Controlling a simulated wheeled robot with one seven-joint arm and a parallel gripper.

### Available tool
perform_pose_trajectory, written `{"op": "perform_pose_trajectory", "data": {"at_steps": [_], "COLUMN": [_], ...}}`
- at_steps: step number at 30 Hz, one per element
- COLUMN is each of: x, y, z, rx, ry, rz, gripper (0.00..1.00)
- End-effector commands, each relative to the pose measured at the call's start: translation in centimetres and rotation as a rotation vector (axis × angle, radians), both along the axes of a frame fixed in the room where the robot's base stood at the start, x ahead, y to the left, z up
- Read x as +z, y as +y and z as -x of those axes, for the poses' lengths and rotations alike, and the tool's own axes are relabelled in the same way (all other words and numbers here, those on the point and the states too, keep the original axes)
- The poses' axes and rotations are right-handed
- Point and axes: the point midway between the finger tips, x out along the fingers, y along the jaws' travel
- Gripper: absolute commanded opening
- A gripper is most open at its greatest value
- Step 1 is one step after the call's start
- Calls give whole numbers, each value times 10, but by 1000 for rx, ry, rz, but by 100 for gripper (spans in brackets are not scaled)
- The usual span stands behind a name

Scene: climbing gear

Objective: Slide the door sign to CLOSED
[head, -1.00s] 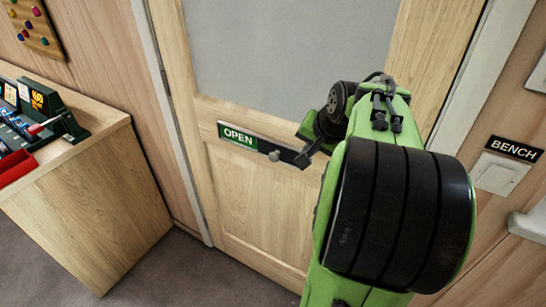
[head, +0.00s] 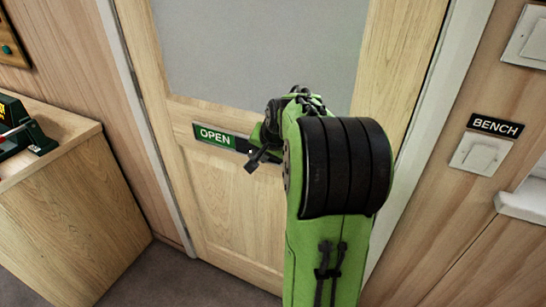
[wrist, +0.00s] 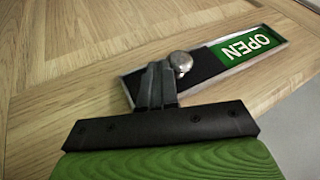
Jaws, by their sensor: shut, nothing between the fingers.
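The door sign (head: 214,136) is a narrow plate on the wooden door, with green OPEN lettering showing at its left in the head view and a dark panel to the right. In the wrist view the sign (wrist: 248,50) appears turned, with OPEN at the right, the dark slider beside it and a round silver knob (wrist: 181,62) on the slider. My gripper (wrist: 157,68) is shut and empty, its fingertips close beside the knob over the dark slider. I cannot tell whether they touch. In the head view my gripper (head: 252,160) partly hides the sign's right part and the knob.
The door (head: 225,205) has a grey upper panel (head: 255,50). A wooden counter (head: 60,215) stands at the left with gear on top. A BENCH label (head: 495,125) and a switch plate (head: 478,155) are on the right wall.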

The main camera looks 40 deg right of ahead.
Motion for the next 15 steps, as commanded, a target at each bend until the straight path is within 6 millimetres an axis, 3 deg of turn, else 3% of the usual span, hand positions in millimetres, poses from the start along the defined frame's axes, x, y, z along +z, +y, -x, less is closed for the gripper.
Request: {"op": "perform_pose_trajectory", "data": {"at_steps": [10, 15], "x": [1, 2], "y": [1, 8], "z": [-2, -21], "rx": [0, 4], "ry": [0, 0], "rz": [0, -1], "gripper": [0, 0]}}
